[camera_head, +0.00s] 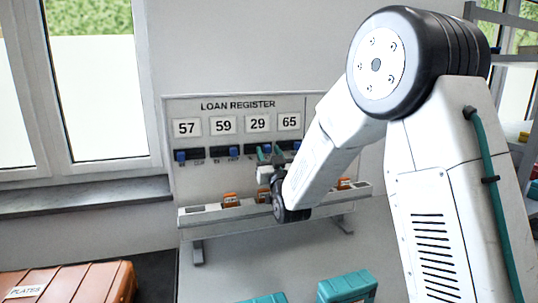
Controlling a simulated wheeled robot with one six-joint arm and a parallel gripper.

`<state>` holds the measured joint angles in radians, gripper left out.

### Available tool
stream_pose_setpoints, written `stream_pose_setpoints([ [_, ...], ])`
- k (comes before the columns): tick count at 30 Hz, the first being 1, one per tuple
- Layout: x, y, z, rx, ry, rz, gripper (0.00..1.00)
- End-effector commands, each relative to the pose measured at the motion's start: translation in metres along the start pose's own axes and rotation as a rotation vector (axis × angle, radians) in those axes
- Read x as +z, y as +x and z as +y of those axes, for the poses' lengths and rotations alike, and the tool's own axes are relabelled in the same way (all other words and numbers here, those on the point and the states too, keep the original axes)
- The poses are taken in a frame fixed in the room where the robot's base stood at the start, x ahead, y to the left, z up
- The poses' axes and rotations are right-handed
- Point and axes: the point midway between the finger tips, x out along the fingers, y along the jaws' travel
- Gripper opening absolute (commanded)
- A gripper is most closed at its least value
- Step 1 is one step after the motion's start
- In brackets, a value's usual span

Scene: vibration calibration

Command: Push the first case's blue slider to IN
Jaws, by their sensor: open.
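A board headed LOAN REGISTER (238,105) carries the number cards 57 (187,127), 59 (223,124), 29 (257,122) and 65 (289,121), with a dark slot under each. The blue slider under 57 (180,156) sits at its slot's left end. The blue slider under 59 (235,152) sits toward its slot's right end. A blue slider under 65 (297,145) is at the right. Contact there cannot be told. The slot lettering is too small to read surely.
A pale rail (215,216) below the board holds orange tags (231,200). An orange case marked PLATES (75,285) is at lower left, and a teal case (347,287) at the bottom. A window ledge (85,196) is at left. A shelf (510,20) stands at right.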

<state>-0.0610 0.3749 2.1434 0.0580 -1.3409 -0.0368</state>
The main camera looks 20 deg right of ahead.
Motion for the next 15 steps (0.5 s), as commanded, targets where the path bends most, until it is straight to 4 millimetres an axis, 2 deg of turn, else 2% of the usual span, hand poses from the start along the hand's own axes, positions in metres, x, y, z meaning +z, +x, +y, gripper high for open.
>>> stream_pose_setpoints([
  [2,0.0,0.0,0.0,0.0,0.0,0.0,0.42],
  [6,0.0,0.0,0.0,0.0,0.0,0.0,0.03],
  [7,0.0,0.0,0.0,0.0,0.0,0.0,0.0],
  [11,0.0,0.0,-0.002,-0.001,0.0,0.0,0.0],
  [15,0.0,0.0,-0.025,-0.005,0.003,0.001,0.0],
])
